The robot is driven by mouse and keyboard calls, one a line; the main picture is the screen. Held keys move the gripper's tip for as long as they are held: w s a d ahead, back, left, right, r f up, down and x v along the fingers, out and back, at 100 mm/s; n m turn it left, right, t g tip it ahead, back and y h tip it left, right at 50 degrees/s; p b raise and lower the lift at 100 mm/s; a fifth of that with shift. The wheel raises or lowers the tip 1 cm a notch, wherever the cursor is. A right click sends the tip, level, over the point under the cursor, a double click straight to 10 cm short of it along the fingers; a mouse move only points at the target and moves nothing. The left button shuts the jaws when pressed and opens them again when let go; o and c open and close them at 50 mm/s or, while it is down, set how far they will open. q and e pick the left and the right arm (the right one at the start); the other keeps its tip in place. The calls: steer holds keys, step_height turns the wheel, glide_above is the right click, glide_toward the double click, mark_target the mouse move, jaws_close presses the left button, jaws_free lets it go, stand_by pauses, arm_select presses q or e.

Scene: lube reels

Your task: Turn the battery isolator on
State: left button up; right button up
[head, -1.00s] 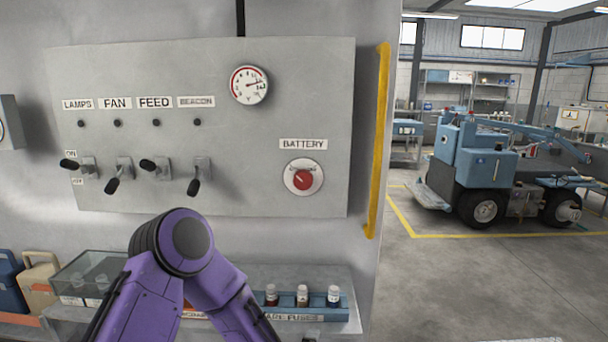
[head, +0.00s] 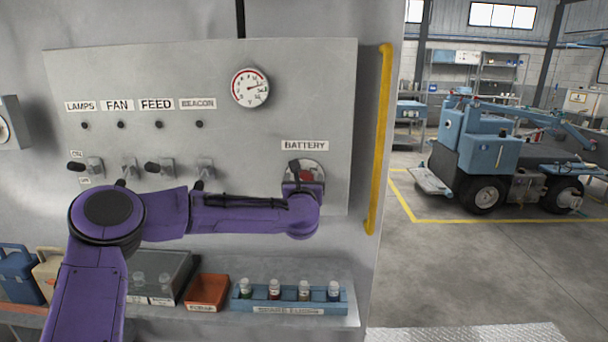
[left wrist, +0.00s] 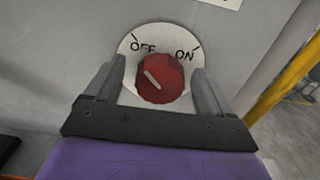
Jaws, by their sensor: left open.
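The battery isolator is a red knob (head: 306,176) on a round white plate under the BATTERY label (head: 304,146), at the panel's lower right. In the left wrist view the red knob (left wrist: 160,78) has a pale pointer line slanting up-left, toward the OFF mark (left wrist: 143,46); the ON mark (left wrist: 185,54) is to its right. My left gripper (head: 303,178) is in front of the dial and partly hides it. In the left wrist view its open fingers (left wrist: 160,82) stand on either side of the knob, with gaps visible. My right gripper is not in view.
Several toggle switches (head: 160,169) line the panel's left, partly behind my left arm. A gauge (head: 250,88) sits above. A yellow rail (head: 379,140) runs down the panel's right.

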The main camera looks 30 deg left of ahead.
arm_select(q)
steer(key=shift+w+a+f, duration=0.1)
steer(key=shift+w, duration=0.25)
steer(key=c, duration=1)
steer(key=shift+o, duration=0.2)
